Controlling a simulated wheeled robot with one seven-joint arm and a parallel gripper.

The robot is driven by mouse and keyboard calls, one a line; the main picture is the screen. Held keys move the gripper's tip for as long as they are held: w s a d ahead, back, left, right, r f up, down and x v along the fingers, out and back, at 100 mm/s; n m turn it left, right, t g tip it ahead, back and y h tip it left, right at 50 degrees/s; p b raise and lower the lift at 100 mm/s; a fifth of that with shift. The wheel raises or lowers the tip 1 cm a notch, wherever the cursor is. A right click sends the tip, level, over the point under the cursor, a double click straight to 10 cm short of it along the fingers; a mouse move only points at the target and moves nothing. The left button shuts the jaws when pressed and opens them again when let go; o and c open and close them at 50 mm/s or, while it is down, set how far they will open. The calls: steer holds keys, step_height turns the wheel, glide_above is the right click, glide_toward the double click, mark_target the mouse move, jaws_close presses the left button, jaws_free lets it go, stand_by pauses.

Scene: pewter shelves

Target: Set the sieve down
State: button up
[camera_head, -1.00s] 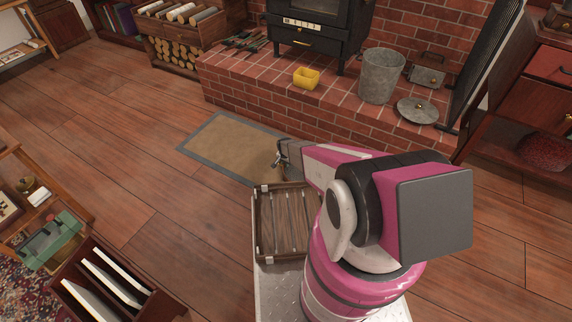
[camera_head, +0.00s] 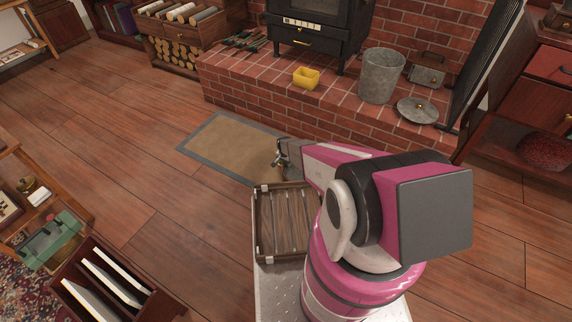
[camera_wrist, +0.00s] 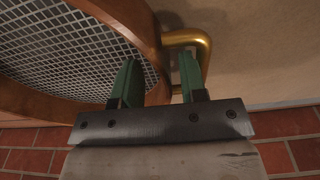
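The sieve (camera_wrist: 134,22) fills the upper left of the wrist view, with a brown rim and pale wire mesh. A curved brass handle (camera_wrist: 203,46) sticks out from its rim. My gripper (camera_wrist: 159,58) has its two green fingers apart. The left finger lies over the mesh side and the right finger beside the brass handle, with part of the rim in the gap between them. I see no clear grip on the rim or handle. In the head view my gripper (camera_head: 280,156) is small, over the mat's near right corner, and the sieve cannot be made out there.
The brown mat (camera_head: 230,143) lies before the brick hearth (camera_head: 300,112). A slatted wooden tray (camera_head: 258,227) is beside my arm. Floor at left is partly clear.

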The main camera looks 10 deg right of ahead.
step_height(320, 180, up, 12)
steer(key=s, duration=0.2)
steer(key=s+d+r+n, duration=0.2)
steer(key=s+r, duration=0.7)
steer(key=r, duration=0.4)
steer(key=s+d+r+n, duration=0.3)
steer(key=s+r, duration=0.6)
steer(key=r, duration=0.5)
steer(key=s+d+r+n+g, duration=0.1)
steer(key=s+d+r+n, duration=0.1)
steer(key=s+r, duration=0.7)
step_height(320, 180, up, 5)
steer(key=shift+d+y, duration=0.15)
steer(key=shift+y, duration=0.25)
steer(key=shift+d, duration=0.1)
